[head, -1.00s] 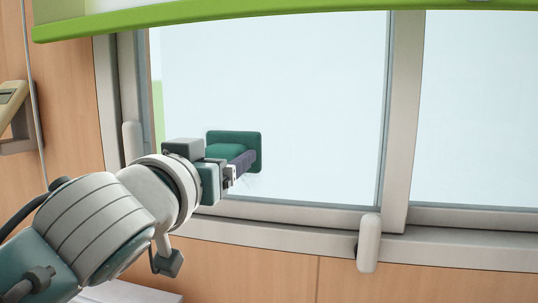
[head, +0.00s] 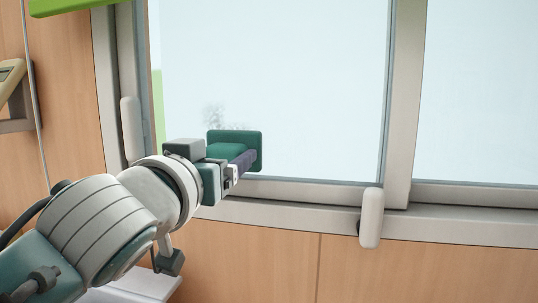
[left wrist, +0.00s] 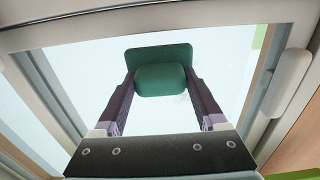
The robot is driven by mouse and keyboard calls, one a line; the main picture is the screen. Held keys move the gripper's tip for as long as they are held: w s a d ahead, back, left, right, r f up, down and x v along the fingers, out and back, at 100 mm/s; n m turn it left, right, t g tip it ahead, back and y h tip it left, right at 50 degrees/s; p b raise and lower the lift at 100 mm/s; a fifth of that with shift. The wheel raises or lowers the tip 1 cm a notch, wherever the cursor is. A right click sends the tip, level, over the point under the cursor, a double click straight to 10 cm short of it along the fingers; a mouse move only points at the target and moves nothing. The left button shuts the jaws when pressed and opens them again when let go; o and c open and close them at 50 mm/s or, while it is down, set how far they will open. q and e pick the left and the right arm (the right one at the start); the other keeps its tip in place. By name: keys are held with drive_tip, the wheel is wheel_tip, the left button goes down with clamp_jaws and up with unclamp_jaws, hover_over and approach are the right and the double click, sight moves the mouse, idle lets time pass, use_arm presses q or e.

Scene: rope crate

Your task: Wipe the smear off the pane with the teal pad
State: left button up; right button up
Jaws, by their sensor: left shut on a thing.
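The teal pad (head: 250,150) is a rounded plate with a thick block on its back. My left gripper (head: 238,163) is shut on this block, and the pad's flat face is turned to the pane (head: 300,80). I cannot tell whether the pad touches the glass. The smear (head: 213,115) is a faint grey, branching mark on the pane, just above the pad's upper left edge; any part behind the pad is hidden. In the left wrist view the pad (left wrist: 160,58) sits between both fingers. My right gripper is not in view.
The window frame's lower rail (head: 290,192) runs just below the pad. A pale handle (head: 370,218) sticks out at the sill, another (head: 132,128) at the left post. A green bar (head: 70,5) hangs at top left. A wall-mounted device (head: 12,85) is far left.

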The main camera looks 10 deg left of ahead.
use_arm(q)
drive_tip(key=shift+f+b, duration=0.75)
drive_tip(key=shift+f, duration=0.45)
drive_tip(key=shift+r, duration=0.1)
wheel_tip(320, 180, up, 4)
drive_tip(key=p, duration=0.4)
drive_tip(key=shift+r+p, duration=0.2)
drive_tip(key=shift+p, duration=0.1)
wheel_tip(320, 180, up, 4)
drive_tip(key=p, duration=0.4)
drive_tip(key=shift+r, duration=0.1)
